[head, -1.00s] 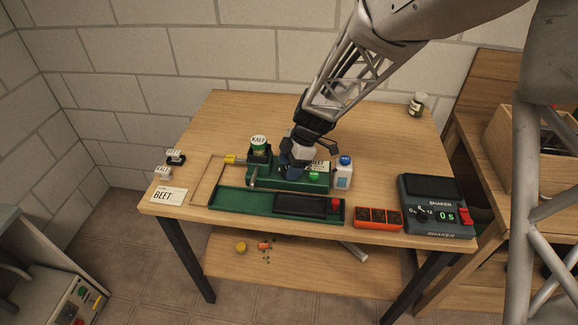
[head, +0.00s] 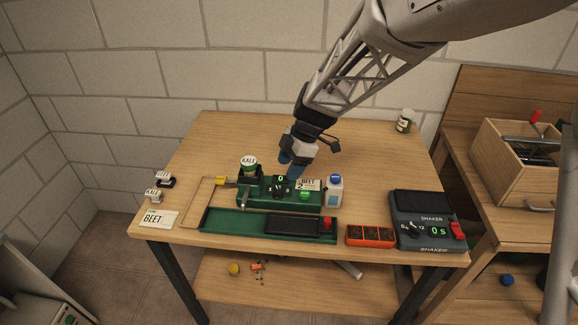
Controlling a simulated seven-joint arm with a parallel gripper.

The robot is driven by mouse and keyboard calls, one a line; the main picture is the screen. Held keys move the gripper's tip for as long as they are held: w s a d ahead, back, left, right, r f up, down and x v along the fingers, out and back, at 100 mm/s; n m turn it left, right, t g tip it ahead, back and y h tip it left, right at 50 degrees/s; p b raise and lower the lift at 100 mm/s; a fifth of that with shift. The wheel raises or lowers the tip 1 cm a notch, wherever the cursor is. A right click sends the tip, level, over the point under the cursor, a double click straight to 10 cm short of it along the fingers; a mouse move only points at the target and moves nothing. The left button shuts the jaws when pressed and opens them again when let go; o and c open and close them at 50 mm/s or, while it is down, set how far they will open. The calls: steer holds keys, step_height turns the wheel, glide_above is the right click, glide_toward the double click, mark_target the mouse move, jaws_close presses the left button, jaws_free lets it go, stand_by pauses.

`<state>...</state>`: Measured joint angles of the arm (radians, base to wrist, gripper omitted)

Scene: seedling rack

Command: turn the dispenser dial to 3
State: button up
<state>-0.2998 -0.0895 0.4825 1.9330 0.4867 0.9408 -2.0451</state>
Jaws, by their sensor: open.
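The green dispenser (head: 255,198) stands in the middle of the table. Its dark dial (head: 280,190) shows on its front, with a small display (head: 280,179) above it that reads 0. A label beside the dial reads BEET with a 2 under it. A green button (head: 304,195) is right of the dial. My gripper (head: 290,168) is open and empty, just above and behind the dial, apart from it as far as I can see. A jar marked KALE (head: 249,166) sits on the dispenser's left end.
A white bottle with a blue cap (head: 334,192) stands close right of the dispenser. A green tray (head: 218,221) lies in front. An orange-red box (head: 370,236) and the shaker (head: 423,212) are at the right.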

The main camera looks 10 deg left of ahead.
mark_target(278, 189)
steer(key=shift+s+a+r+m+t+h, duration=0.2)
steer(key=shift+s+a+t+h, duration=0.25)
steer(key=shift+a+h, duration=0.5)
steer(key=shift+s+a+r+m+t+h, duration=0.1)
steer(key=shift+s+a+m+t+h, duration=0.25)
steer(key=shift+a+t+h, duration=0.5)
steer(key=shift+d+f+g, duration=0.15)
steer(key=shift+g, duration=0.15)
steer(key=shift+f, duration=3.8)
steer(key=c, duration=0.9)
